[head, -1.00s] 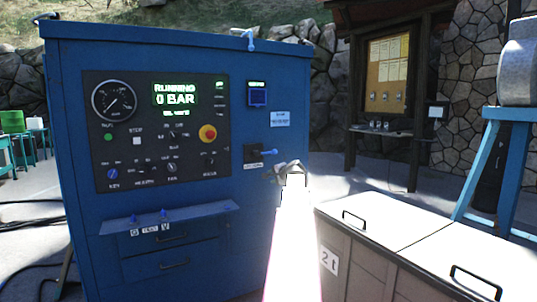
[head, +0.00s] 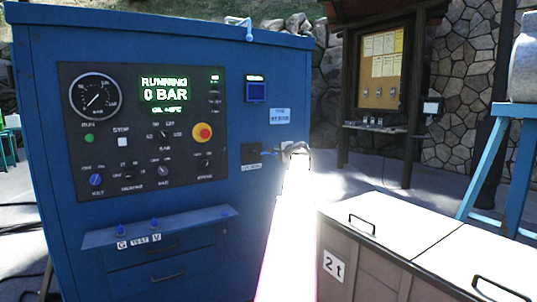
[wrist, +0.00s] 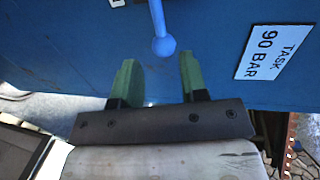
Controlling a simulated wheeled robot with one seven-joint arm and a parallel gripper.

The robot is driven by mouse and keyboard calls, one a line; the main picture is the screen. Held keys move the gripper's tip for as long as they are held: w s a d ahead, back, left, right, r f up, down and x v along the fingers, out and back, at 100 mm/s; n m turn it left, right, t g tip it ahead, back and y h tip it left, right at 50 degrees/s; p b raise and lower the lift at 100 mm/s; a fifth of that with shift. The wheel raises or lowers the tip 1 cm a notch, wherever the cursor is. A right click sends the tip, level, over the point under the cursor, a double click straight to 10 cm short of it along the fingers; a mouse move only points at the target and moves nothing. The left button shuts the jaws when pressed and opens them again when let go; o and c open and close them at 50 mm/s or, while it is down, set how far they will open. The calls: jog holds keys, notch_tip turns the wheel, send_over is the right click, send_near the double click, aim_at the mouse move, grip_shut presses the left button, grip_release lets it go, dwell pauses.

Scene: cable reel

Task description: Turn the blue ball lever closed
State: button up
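The blue ball lever (head: 268,153) sticks out to the right from a dark plate on the front of the blue cabinet. In the wrist view its round ball end (wrist: 163,46) hangs just ahead of the gap between my fingertips. My gripper (wrist: 158,62) is open, with its two green fingers apart and nothing between them. In the head view my gripper (head: 295,150) is just right of the lever, at about its height. My glaring white arm rises from below. I cannot tell whether the ball touches a finger.
The cabinet panel display (head: 164,90) reads RUNNING 0 BAR. A label (wrist: 269,51) by the lever reads TASK 90 BAR. A shelf with small blue levers (head: 155,228) juts out lower left. A lidded chest (head: 385,240) stands at right.

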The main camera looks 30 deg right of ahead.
jog(key=w, duration=0.3)
jog(key=w+f, duration=0.1)
jog(key=w, duration=0.5)
jog(key=shift+w+d+f, duration=0.15)
jog(key=shift+f, duration=0.25)
jog(key=shift+c, duration=0.3)
grip_shut()
